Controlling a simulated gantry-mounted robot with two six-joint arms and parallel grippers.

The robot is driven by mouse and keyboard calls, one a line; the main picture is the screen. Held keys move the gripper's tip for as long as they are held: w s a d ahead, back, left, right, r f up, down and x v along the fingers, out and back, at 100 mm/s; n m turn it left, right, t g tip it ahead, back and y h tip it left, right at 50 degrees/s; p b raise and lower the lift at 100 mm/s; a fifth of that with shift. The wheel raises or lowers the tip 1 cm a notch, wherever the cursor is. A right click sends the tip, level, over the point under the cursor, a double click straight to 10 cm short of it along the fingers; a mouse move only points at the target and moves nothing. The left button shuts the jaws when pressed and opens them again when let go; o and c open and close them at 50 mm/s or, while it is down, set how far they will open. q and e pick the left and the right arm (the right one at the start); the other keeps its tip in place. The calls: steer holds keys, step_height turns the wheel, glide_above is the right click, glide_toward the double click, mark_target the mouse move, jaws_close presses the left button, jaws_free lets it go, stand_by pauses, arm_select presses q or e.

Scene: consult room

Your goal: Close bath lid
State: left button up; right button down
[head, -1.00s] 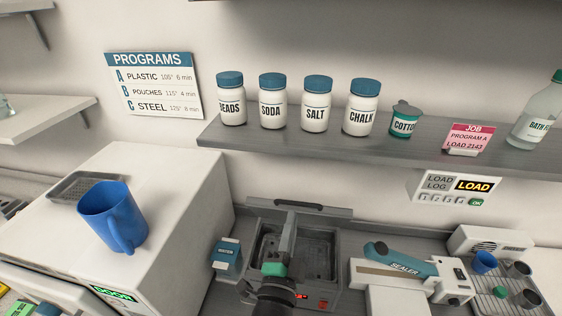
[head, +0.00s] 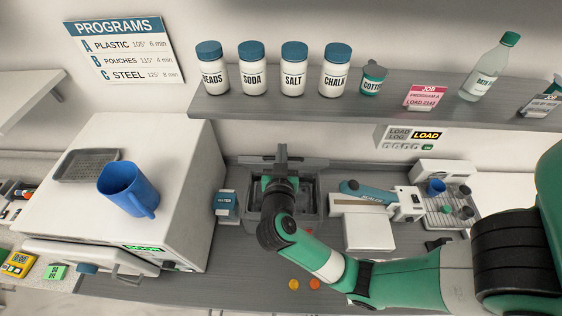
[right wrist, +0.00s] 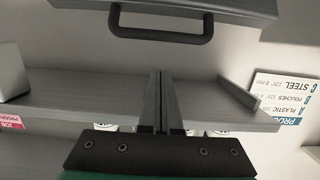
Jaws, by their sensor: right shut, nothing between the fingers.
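The bath (head: 313,206) is a dark grey basin on the bench in the head view, partly hidden by my right arm. Its lid (head: 312,162) shows as a dark strip along the back edge, so the bath is open. In the right wrist view the lid (right wrist: 235,10) is a dark panel at the top with a bar handle (right wrist: 160,38). My right gripper (head: 281,152) is shut and empty over the back of the bath, by the lid. In the right wrist view the fingertips (right wrist: 160,72) appear just short of the handle. My left gripper is out of view.
A shelf (head: 420,115) with several jars runs above the bath. A white machine with a blue jug (head: 128,188) stands left. A blue-white water carton (head: 227,205) is close beside the bath. The sealer (head: 370,193) is on the right.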

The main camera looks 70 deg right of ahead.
steer(key=x, duration=0.4)
steer(key=shift+s+a+f+b, duration=0.2)
steer(key=shift+s+a+f, duration=0.05)
steer(key=shift+a+f, duration=0.45)
steer(key=shift+s+a+f+b, duration=0.2)
steer(key=shift+a+f, duration=0.45)
steer(key=shift+a, duration=0.05)
